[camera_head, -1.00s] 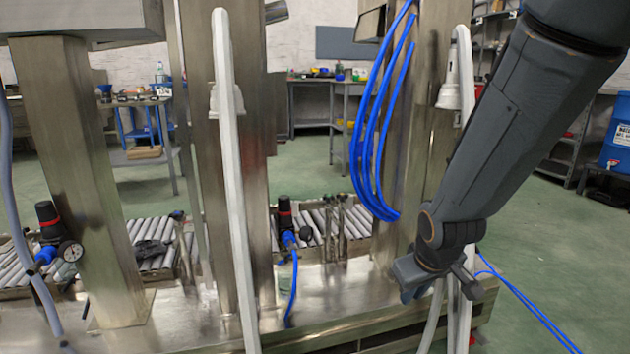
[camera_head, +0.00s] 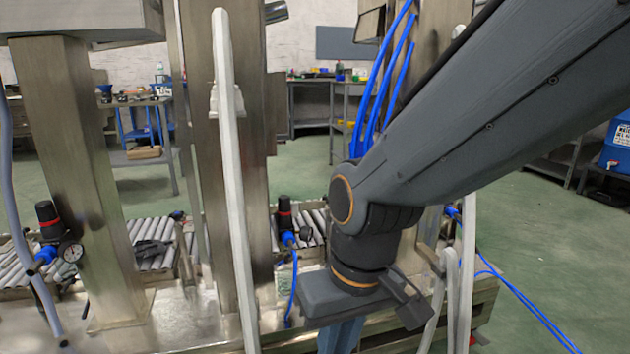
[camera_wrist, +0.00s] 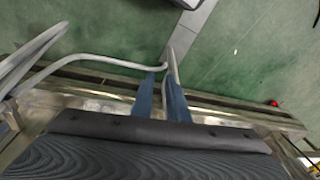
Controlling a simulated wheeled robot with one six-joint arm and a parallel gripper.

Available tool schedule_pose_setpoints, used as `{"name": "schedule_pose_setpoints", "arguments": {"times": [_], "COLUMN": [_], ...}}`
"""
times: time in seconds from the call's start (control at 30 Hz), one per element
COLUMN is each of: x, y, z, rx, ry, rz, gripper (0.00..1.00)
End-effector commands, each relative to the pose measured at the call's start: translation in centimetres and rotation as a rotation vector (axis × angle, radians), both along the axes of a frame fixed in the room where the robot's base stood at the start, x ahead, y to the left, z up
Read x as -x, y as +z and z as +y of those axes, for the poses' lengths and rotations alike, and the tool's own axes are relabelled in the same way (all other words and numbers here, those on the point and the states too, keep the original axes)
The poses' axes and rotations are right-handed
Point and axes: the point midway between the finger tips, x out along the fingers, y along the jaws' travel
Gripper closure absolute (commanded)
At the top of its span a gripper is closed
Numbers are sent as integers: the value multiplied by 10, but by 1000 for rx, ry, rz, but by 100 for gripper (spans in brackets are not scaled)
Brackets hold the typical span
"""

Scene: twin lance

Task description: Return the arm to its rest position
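My arm crosses the right half of the head view, bent at a joint, with the wrist low in front of the steel machine frame. My gripper (camera_head: 340,337) points down, and its blue fingers run to the bottom edge of that view. In the wrist view the two blue fingers (camera_wrist: 160,85) stand apart with a gap between them, and I see nothing held there. A white lance (camera_head: 232,190) stands upright at the left steel column.
The steel base (camera_head: 175,325) of the frame lies below and behind my gripper. Blue hoses (camera_head: 377,90) hang behind my arm. A pale hose (camera_wrist: 100,60) loops across the wrist view. A roller conveyor (camera_head: 150,235) lies behind the frame. Green floor (camera_head: 545,235) is open at the right.

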Motion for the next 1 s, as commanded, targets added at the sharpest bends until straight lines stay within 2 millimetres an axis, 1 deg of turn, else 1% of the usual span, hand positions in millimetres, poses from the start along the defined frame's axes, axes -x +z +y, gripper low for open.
{"name": "schedule_pose_setpoints", "arguments": {"times": [0.03, 0.2, 0.47, 0.87, 1.0], "x": [8, 33, 67, 59, 56], "y": [4, 13, 25, 57, 72], "z": [8, 26, 44, 27, 21], "rx": [-4, -12, -20, -3, 4], "ry": [28, 96, 190, 122, 92], "rz": [5, 29, 61, 61, 62], "gripper": [86, 86, 86, 86, 86]}}
